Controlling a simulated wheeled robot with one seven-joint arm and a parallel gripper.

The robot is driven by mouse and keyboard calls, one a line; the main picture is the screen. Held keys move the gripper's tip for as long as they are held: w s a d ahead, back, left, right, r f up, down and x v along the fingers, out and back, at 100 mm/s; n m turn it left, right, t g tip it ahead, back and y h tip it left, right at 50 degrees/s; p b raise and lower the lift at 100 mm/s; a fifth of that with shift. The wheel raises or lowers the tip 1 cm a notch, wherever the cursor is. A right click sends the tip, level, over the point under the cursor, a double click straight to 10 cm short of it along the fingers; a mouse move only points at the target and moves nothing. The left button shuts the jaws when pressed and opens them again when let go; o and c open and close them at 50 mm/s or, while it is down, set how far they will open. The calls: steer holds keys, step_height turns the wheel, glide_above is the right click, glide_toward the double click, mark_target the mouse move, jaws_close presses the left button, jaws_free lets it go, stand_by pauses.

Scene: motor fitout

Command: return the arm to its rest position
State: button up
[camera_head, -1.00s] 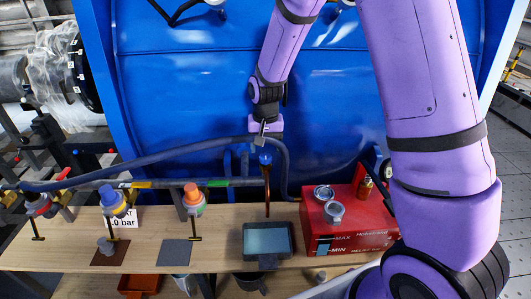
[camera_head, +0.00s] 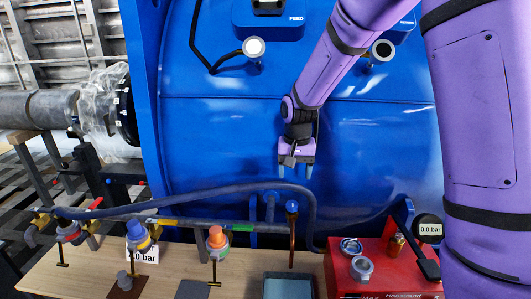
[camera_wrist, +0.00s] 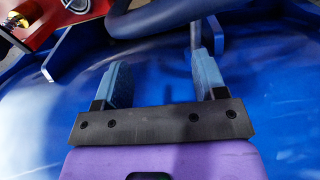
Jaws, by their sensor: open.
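My gripper (camera_head: 296,171) hangs at the end of my purple arm, pointing down in front of the large blue tank (camera_head: 230,130). Its two blue-grey fingers are apart with nothing between them. In the wrist view the gripper (camera_wrist: 160,80) is also open and empty, with the blue surface and a dark hose behind the fingers. In the head view the gripper is above the hose and the blue-topped copper pipe, apart from both.
A dark hose (camera_head: 180,200) runs across the tank's front. A copper pipe (camera_head: 292,240) stands upright near the tablet.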

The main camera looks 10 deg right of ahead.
steer(key=s+d+r+n+t, duration=0.2)
steer(key=s+d+r+t, duration=0.15)
steer(key=s+r, duration=1.05)
steer(key=s+d+r+n+t, duration=0.1)
steer(key=s+r, duration=0.1)
steer(key=s, duration=0.5)
steer(key=s+d+r, duration=0.2)
steer(key=s+r, duration=0.1)
steer(key=s, duration=0.5)
steer(key=shift+s+r+n+t, duration=0.2)
steer(key=shift+r+n+t, duration=0.1)
steer(key=shift+n+t, duration=0.1)
